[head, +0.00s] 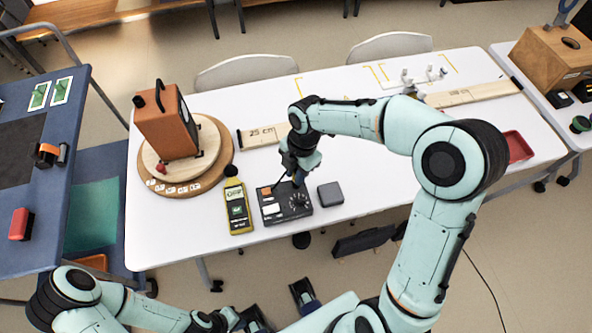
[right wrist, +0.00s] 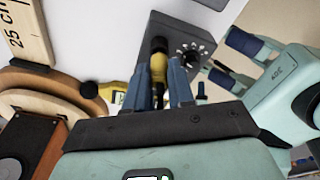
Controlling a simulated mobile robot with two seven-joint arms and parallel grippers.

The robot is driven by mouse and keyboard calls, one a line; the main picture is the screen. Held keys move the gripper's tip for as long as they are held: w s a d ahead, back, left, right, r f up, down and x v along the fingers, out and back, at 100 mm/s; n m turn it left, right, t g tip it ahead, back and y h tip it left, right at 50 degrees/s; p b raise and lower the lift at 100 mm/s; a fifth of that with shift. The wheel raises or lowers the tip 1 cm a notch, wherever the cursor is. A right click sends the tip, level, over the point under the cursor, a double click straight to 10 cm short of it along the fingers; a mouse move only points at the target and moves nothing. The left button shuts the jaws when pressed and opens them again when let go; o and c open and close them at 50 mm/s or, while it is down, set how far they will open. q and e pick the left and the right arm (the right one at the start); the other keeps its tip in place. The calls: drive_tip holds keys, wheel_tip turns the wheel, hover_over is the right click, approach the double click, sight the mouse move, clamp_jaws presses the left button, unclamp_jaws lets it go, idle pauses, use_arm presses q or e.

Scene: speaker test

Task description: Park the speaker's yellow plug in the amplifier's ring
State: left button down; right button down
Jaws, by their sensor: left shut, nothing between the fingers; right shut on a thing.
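The amplifier (head: 270,214) is a dark grey box with a dial, near the table's front edge; it also shows in the right wrist view (right wrist: 205,32). My right gripper (head: 296,178) is over its back part, shut on the yellow plug. In the right wrist view the plug (right wrist: 158,68) is between the fingers (right wrist: 163,88), its black end over the amplifier's face. I cannot tell whether it is in a ring. The brown speaker (head: 167,122) stands on a round wooden turntable (head: 222,160) at the left. My left gripper (head: 245,319) is shut and empty, low in the head view, away from the table.
A yellow meter (head: 238,207) lies left of the amplifier and a small grey box (head: 330,195) right of it. A 25 cm board (head: 262,135) lies behind. A red tray (head: 518,147) is at the right. The white table (head: 370,182) is clear between.

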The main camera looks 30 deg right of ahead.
drive_tip(key=shift+f+b, duration=0.35)
drive_tip(key=shift+f, duration=0.25)
idle(0.3)
drive_tip(key=c, duration=0.9)
unclamp_jaws()
drive_tip(key=shift+r, duration=0.1)
drive_tip(key=r, duration=0.4)
drive_tip(key=d+r+p, duration=0.1)
drive_tip(key=r, duration=0.3)
drive_tip(key=d+r+p, duration=0.1)
drive_tip(key=r, duration=0.4)
drive_tip(key=shift+w+r, duration=0.1)
drive_tip(key=shift+w, duration=0.05)
